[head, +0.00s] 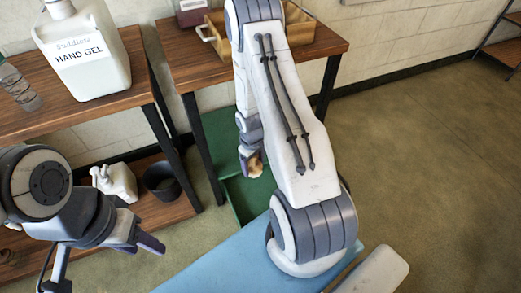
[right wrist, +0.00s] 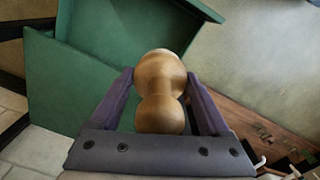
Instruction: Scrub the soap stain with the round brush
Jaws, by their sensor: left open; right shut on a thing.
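The round brush (right wrist: 160,85) shows in the right wrist view as a rounded, light-brown wooden body with a narrow waist. My right gripper (right wrist: 162,88) is shut on it, with one purple finger on each side. In the head view a small brown part of the brush (head: 256,166) shows at my right gripper (head: 250,160), in front of a green surface; its bristles cannot be made out. My left gripper (head: 148,244) is open and empty at the lower left, apart from the brush. I cannot make out a soap stain in either view.
A green container (right wrist: 80,85) lies behind the brush. Wooden tables (head: 185,62) stand at the back, one bearing a hand gel jug (head: 88,55), another a wooden tray (head: 300,38). A white bottle (head: 118,182) and dark pot (head: 160,180) sit on the lower shelf. Open floor (head: 430,140) lies right.

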